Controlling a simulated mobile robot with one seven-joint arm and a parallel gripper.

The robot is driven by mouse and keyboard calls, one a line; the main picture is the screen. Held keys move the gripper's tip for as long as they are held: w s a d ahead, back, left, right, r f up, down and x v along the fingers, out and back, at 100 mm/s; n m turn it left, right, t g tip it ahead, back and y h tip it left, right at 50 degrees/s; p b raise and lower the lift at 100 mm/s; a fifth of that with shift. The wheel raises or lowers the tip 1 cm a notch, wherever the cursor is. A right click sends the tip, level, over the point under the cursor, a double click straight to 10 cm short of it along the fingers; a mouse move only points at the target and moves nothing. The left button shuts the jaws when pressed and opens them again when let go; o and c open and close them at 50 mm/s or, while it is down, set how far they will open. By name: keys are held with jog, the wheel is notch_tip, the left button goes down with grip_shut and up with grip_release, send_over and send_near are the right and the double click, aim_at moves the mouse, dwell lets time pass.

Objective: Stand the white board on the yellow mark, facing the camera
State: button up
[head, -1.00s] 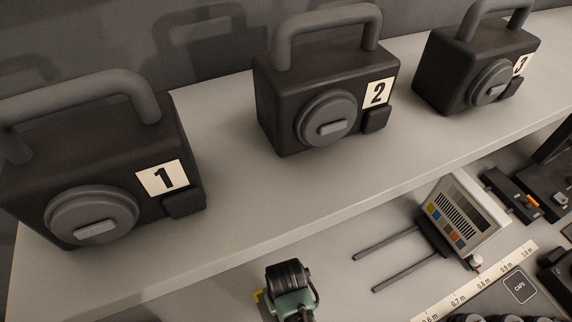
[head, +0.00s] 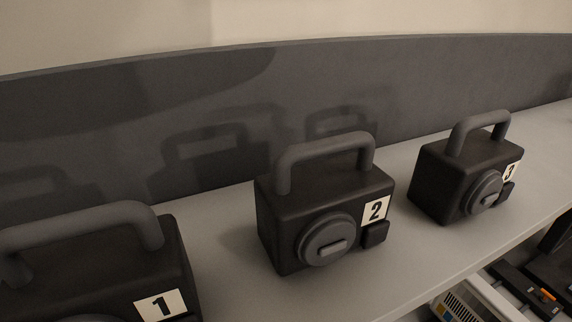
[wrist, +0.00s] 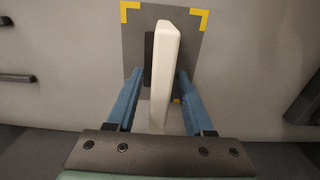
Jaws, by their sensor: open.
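In the wrist view a white board (wrist: 165,65) shows from above, nearly edge-on, with a dark piece along its left side. It looks upright over the dark grey square (wrist: 190,42) with yellow corner marks (wrist: 201,14). My gripper (wrist: 160,73) is open, one blue finger on each side of the board, with gaps between. Which way its face points, and whether its foot rests on the square, I cannot tell. The gripper and this board do not show in the head view.
In the head view dark units marked 1 (head: 95,265), 2 (head: 318,215) and 3 (head: 458,180) stand on a grey shelf (head: 225,280). A white panel with coloured patches (head: 462,305) shows partly below it. In the wrist view dark bars lie on the left (wrist: 17,78) and right (wrist: 303,100).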

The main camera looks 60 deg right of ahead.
notch_tip(320, 180, up, 12)
jog(key=shift+f+b, duration=0.25)
jog(key=shift+b, duration=0.1)
dwell(0.5)
